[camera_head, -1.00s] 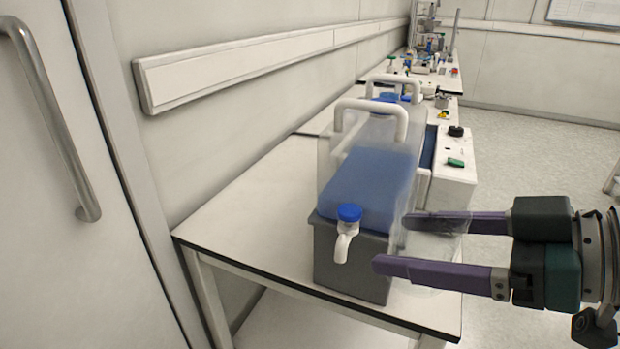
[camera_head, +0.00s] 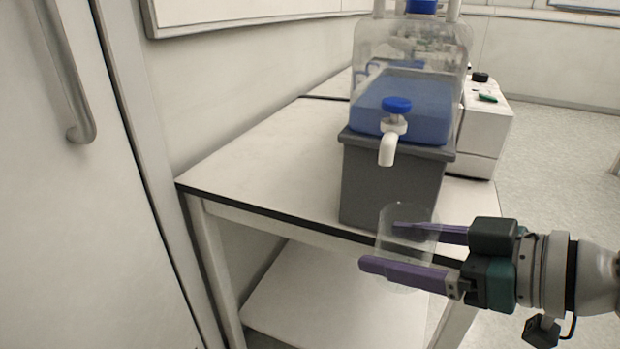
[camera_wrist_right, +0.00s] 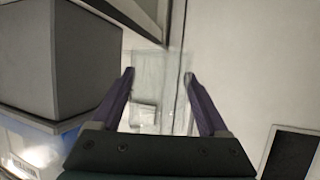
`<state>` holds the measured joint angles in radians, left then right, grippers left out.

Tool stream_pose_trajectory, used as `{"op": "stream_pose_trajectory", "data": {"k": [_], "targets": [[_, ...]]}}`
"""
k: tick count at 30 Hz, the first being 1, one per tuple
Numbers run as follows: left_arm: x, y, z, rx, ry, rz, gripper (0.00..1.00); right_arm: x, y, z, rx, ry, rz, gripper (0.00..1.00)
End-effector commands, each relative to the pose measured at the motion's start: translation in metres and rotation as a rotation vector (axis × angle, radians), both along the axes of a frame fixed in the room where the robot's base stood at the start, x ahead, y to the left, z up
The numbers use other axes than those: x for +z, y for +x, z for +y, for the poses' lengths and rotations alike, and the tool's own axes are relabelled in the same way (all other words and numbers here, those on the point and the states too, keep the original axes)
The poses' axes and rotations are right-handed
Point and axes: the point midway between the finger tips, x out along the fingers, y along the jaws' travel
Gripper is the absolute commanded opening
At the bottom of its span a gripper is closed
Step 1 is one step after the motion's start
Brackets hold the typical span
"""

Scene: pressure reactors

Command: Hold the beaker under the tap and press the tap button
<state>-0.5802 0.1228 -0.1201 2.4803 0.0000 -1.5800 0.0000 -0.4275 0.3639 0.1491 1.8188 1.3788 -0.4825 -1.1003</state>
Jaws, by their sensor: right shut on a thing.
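A clear container with blue liquid (camera_head: 400,100) stands on a grey block (camera_head: 378,190) on the bench. Its white tap (camera_head: 387,150) has a blue button (camera_head: 397,104) on top and a spout pointing down. My right gripper (camera_head: 378,245) comes in from the right, shut on a clear glass beaker (camera_head: 398,218). The beaker looks upright, below the spout in the picture and in front of the block, with a gap between them. In the right wrist view the beaker (camera_wrist_right: 150,85) shows faintly between the purple fingers. My left gripper is not in view.
The white bench (camera_head: 265,170) has free room left of the block. A white device (camera_head: 488,135) stands behind at the right. A lower shelf (camera_head: 300,310) lies under the bench. A door with a metal handle (camera_head: 65,70) is at the left.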

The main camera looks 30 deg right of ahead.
Motion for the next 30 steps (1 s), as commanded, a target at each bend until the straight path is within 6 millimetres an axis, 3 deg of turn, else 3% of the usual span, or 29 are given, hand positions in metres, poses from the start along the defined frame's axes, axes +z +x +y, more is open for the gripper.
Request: {"op": "stream_pose_trajectory", "data": {"k": [15,30], "targets": [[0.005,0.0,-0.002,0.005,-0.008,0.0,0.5,0.003,0.05,-0.009,0.0,0.0,-0.001,0.1],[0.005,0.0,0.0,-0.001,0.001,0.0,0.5,0.003,0.057,-0.01,0.0,0.0,0.0,0.1]]}}
